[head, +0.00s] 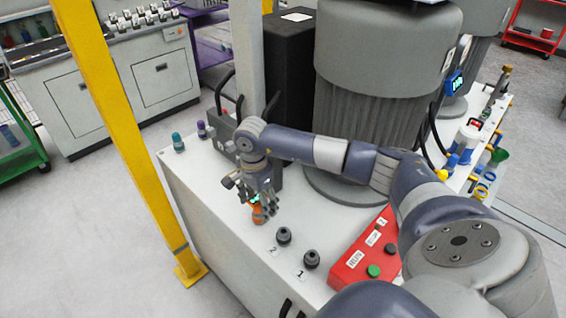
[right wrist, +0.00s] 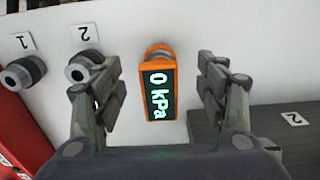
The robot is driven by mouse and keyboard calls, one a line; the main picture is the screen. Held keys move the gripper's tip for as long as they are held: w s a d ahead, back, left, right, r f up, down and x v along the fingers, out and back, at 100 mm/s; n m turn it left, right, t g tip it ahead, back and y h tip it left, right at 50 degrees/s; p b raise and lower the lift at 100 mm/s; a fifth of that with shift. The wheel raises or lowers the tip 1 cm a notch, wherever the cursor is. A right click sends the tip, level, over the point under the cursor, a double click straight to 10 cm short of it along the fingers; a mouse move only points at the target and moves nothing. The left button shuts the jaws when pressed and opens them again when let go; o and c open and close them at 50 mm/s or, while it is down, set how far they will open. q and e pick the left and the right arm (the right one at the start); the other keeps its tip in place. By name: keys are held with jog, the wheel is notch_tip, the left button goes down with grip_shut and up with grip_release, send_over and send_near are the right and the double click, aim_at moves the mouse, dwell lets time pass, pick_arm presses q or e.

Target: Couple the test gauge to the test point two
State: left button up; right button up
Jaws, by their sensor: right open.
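The test gauge (right wrist: 158,92) is orange with a dark screen reading "0 kPa". In the head view its orange body (head: 259,215) shows just under my right gripper (head: 261,204). In the right wrist view my right gripper (right wrist: 158,75) is open, with one finger on each side of the gauge and gaps to both. Test point two (right wrist: 85,68) is a dark round fitting by a "2" label, close to the left finger. It also shows in the head view (head: 283,236), nearer the camera than the gauge. My left gripper is not in view.
Test point one (head: 311,260) stands beside test point two. A red box (head: 362,255) with a green button is at their right. A yellow post (head: 125,130) rises left of the white bench top (head: 215,215).

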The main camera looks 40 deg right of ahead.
aim_at(257, 198)
dwell(0.3)
grip_shut()
jog(key=shift+r, duration=0.1)
jog(key=shift+w+r, duration=0.1)
jog(key=shift+r, duration=0.4)
jog(key=shift+r+p, duration=0.55)
jog(key=shift+r, duration=0.05)
jog(key=shift+r+p, duration=0.9)
jog(key=shift+r, duration=0.9)
